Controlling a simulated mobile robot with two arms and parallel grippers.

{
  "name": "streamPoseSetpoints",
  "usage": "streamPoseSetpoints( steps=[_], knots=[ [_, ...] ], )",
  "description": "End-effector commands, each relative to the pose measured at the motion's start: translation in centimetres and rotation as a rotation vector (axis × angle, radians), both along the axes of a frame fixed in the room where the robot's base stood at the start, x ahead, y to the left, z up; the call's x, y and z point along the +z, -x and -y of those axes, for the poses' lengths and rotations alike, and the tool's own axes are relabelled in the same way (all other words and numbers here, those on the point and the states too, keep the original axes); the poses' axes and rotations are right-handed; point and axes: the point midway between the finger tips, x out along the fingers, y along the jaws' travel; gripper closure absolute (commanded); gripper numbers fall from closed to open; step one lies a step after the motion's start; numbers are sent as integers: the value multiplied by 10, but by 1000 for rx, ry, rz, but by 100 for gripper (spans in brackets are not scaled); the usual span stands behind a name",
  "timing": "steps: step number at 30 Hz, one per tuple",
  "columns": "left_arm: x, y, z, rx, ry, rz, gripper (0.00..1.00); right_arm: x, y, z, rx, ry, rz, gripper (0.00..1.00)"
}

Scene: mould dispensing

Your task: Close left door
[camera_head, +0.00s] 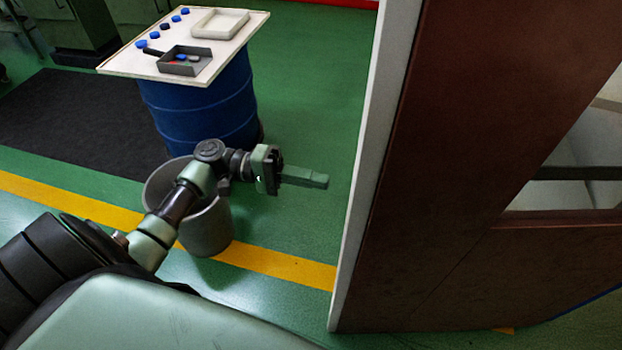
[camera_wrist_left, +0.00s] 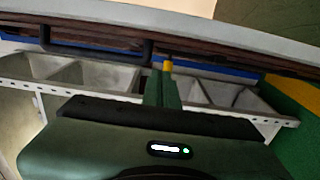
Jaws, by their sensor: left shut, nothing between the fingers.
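A tall brown door panel (camera_head: 470,130) with a pale edge (camera_head: 375,130) fills the right of the head view. I cannot tell if it is the left door. My left gripper (camera_head: 318,180) is shut and empty, pointing right towards the pale edge; a gap shows between them in the picture. In the left wrist view the closed green fingers (camera_wrist_left: 164,85) point at a brown panel (camera_wrist_left: 200,50) with a pale edge (camera_wrist_left: 200,22) along its top. A dark bar (camera_wrist_left: 95,52) lies across its left part. I cannot tell whether the fingertips touch it. My right gripper is not in view.
A grey bin (camera_head: 208,228) stands below my left arm. A blue barrel (camera_head: 205,108) carries a pale board (camera_head: 225,62) with trays and several blue pieces. Grey open compartments (camera_wrist_left: 95,75) show in the left wrist view. Green floor is free between barrel and door.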

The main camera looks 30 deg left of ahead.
Motion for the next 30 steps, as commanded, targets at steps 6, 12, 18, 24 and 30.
streamPoseSetpoints(
  steps=[6, 12, 18, 24, 30],
  knots=[
    [4, -14, 48, -1, 3, 0, 100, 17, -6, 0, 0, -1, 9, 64],
    [3, 0, 71, 0, 0, -4, 100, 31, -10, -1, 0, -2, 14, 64],
    [0, 14, 80, 2, -1, -2, 100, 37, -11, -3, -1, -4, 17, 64],
    [-1, 16, 81, 2, -2, -1, 100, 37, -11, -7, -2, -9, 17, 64],
    [-1, 16, 81, 2, -2, -2, 100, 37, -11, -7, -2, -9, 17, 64]
  ],
)
